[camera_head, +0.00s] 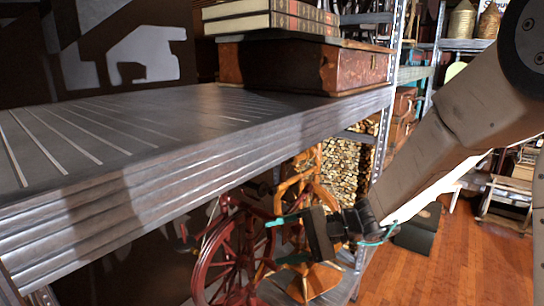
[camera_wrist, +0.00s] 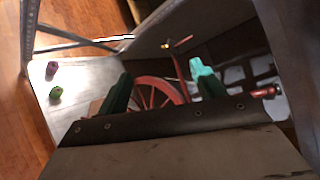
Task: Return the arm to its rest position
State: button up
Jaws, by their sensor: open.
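My gripper (camera_head: 286,240) is at the lower middle of the head view, below the front edge of the upper shelf board (camera_head: 110,130). Its two teal fingers are spread apart with nothing between them. The arm reaches down to it from the upper right. In the wrist view my gripper (camera_wrist: 163,82) also shows open, with a red spoked wheel (camera_wrist: 153,94) seen beyond the fingers. I cannot tell how close the fingers are to the wheel.
The red spinning wheel (camera_head: 226,254) stands left of the gripper. A small purple object (camera_wrist: 52,68) and a green one (camera_wrist: 56,92) stand on a grey surface. A wooden box (camera_head: 305,66) with books (camera_head: 270,18) sits on the upper shelf. Wooden floor (camera_head: 455,255) lies open at right.

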jog(key=s+d+r+n+g+h, duration=0.1)
jog(key=s+d+n+g+h, duration=0.1)
jog(key=s+d+h, duration=0.45)
jog(key=s+d+r+n+g+h, duration=0.1)
jog(key=s+d+n+g, duration=0.15)
jog(key=s, duration=0.65)
jog(key=s+d+r+t+h, duration=0.2)
jog(key=s+d+r+h, duration=0.1)
jog(key=d, duration=0.4)
jog(key=s+d+r+n+t+h, duration=0.1)
jog(key=s+d+r+t+h, duration=0.2)
jog(key=d, duration=0.5)
jog(key=s+h, duration=0.1)
jog(key=s, duration=0.1)
jog(key=shift+s, duration=0.35)
